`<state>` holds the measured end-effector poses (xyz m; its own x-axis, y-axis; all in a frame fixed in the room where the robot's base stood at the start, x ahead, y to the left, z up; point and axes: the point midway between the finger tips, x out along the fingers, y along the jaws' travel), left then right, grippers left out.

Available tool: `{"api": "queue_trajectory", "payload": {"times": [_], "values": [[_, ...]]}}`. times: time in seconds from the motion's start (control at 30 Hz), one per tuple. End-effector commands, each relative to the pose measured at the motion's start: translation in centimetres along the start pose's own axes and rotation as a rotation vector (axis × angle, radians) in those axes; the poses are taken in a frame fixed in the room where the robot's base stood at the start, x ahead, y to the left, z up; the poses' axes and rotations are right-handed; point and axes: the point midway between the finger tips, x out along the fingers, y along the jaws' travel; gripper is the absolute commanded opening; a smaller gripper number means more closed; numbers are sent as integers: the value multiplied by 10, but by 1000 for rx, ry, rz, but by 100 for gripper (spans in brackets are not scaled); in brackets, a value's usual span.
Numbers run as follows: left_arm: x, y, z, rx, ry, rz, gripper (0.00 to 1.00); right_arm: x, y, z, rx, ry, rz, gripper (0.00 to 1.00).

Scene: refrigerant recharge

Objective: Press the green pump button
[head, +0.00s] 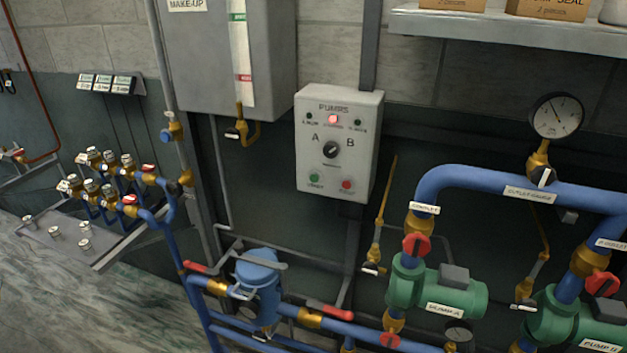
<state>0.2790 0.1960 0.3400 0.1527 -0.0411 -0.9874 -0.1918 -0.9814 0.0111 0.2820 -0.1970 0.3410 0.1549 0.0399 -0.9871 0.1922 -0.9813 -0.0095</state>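The green pump button (314,179) is at the lower left of the grey PUMPS control box (361,151), which hangs on the wall near the middle of the head view. A red button (347,185) sits to its right on the same face. Above them is a black selector knob (331,150) between the letters A and B. A red lamp (333,119) near the top looks lit, with a small dark lamp on each side. Nothing covers the green button. Neither of my grippers shows in the head view.
A grey make-up tank (270,50) hangs left of the box. Blue pipes (455,178) with red valve handles and the green pump A (440,289) stand at the lower right. A blue strainer body (258,288) is below the box. A shelf (480,28) juts out at upper right.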

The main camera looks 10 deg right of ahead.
Motion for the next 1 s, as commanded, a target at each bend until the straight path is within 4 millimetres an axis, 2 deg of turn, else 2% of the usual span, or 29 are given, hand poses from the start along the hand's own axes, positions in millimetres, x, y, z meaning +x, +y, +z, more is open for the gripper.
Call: {"api": "queue_trajectory", "payload": {"times": [1.0], "values": [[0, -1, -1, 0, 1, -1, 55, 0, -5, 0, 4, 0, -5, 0]]}}
